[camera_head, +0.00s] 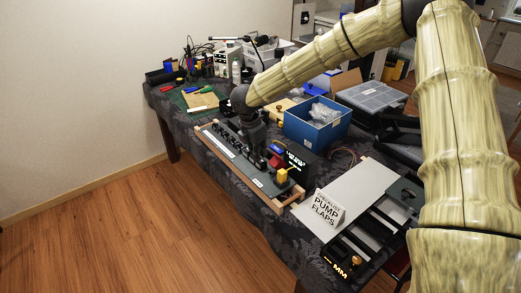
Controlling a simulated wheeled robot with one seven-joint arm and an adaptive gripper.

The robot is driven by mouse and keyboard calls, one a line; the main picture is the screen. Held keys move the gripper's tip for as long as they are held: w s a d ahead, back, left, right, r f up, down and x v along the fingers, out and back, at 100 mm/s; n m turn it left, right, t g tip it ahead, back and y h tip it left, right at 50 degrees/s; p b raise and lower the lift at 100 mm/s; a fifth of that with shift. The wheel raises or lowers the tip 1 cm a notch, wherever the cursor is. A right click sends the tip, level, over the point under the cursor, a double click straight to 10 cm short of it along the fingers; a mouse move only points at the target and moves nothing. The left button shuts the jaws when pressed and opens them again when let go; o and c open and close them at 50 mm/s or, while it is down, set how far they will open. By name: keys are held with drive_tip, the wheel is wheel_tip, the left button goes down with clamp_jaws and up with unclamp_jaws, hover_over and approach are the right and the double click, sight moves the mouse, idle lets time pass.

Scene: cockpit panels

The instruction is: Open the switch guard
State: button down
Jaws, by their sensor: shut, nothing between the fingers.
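A long dark switch panel (222,142) with a wooden frame lies along the front edge of the table. It carries a row of small black switches on its left half. Small blue (276,149), red (275,162) and yellow (282,175) parts sit at its right half. The red part looks like a switch guard, but it is too small to tell its state. My gripper (250,143) is dark and points down over the middle of the panel, left of the coloured parts. It is shut and empty. Its fingertips blend into the panel, so contact cannot be told.
A blue box (314,128) with a clear bag stands behind the panel. A black display box (297,160) is close to the right of the coloured parts. Tools and a green mat (197,98) lie at the far left.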

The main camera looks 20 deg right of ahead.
sight(276, 163)
drive_tip(key=p+x, duration=0.1)
drive_tip(key=x, duration=0.6)
drive_tip(key=shift+d+f+p, duration=0.1)
drive_tip(key=shift+f+p, duration=0.05)
drive_tip(key=shift+p, duration=0.25)
drive_tip(key=shift+w+d+r+p, duration=0.3)
drive_tip(key=shift+d+r+p, duration=0.25)
drive_tip(key=shift+d+r, duration=0.3)
drive_tip(key=shift+w+d+r, duration=0.15)
drive_tip(key=shift+d, duration=0.55)
drive_tip(key=shift+r+p, duration=0.1)
drive_tip(key=shift+p, duration=0.2)
